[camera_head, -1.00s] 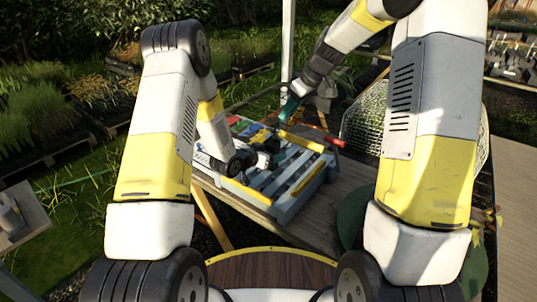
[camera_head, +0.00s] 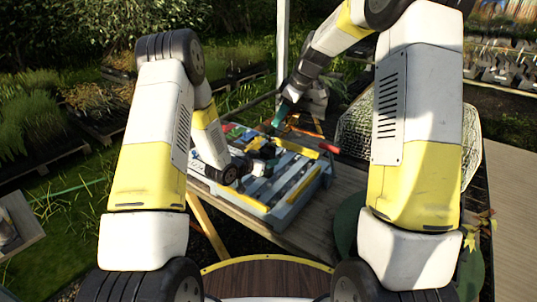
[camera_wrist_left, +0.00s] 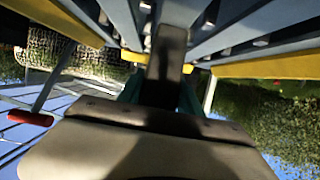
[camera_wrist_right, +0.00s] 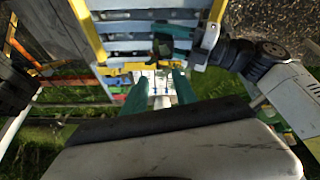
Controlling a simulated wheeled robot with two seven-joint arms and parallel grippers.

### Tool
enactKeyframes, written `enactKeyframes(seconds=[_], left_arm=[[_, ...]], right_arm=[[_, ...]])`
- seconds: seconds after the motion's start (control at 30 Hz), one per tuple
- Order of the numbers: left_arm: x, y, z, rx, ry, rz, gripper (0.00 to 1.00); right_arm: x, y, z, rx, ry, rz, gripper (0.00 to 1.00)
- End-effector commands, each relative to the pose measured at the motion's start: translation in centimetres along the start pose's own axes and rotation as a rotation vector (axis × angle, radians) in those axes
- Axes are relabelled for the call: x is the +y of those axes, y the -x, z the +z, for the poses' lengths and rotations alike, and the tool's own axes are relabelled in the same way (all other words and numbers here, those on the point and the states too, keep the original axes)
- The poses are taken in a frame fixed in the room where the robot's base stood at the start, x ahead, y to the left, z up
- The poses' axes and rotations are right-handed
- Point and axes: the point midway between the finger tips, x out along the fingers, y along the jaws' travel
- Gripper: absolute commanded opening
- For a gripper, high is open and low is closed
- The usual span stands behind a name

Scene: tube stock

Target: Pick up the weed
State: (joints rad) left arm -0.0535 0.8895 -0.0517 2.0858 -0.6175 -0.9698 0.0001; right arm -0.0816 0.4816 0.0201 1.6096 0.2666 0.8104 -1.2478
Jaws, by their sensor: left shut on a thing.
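I cannot make out a weed in any view. My left gripper (camera_head: 262,152) is low over the slatted blue-grey rack (camera_head: 280,205). In the left wrist view its teal fingers (camera_wrist_left: 160,92) are closed on a dark object (camera_wrist_left: 171,52), whose nature I cannot tell. The dark object also shows in the right wrist view (camera_wrist_right: 162,46), above the rack slats. My right gripper (camera_head: 277,118) is near the rack's far side. In the right wrist view its teal fingers (camera_wrist_right: 159,92) are apart, with a pale part with blue marks (camera_wrist_right: 160,78) visible beyond the gap.
The rack rests on a wooden table (camera_head: 325,215) and has yellow strips. A red handle (camera_head: 329,148) sticks out at its right. A wire mesh panel (camera_head: 357,130) stands to the right. Trays of plants (camera_head: 90,105) stand at left. A leafy plant (camera_head: 480,230) is at right.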

Motion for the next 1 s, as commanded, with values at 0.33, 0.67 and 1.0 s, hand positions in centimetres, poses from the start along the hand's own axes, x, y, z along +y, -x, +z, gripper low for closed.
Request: enactKeyframes(seconds=[0.33, 0.67, 1.0], left_arm=[[0.0, 0.0, 0.0, 0.001, 0.000, 0.000, 0.00], [0.0, 0.0, 0.0, 0.001, 0.000, 0.000, 0.00], [0.0, 0.0, -0.1, 0.001, 0.000, 0.000, 0.00]], right_arm=[[0.8, -0.6, -3.8, -0.231, 0.964, -0.223, 0.34], [1.5, -0.6, -3.9, -0.333, 1.319, -0.359, 0.34], [1.1, -5.3, -1.6, -0.333, 1.324, -0.360, 0.34]])
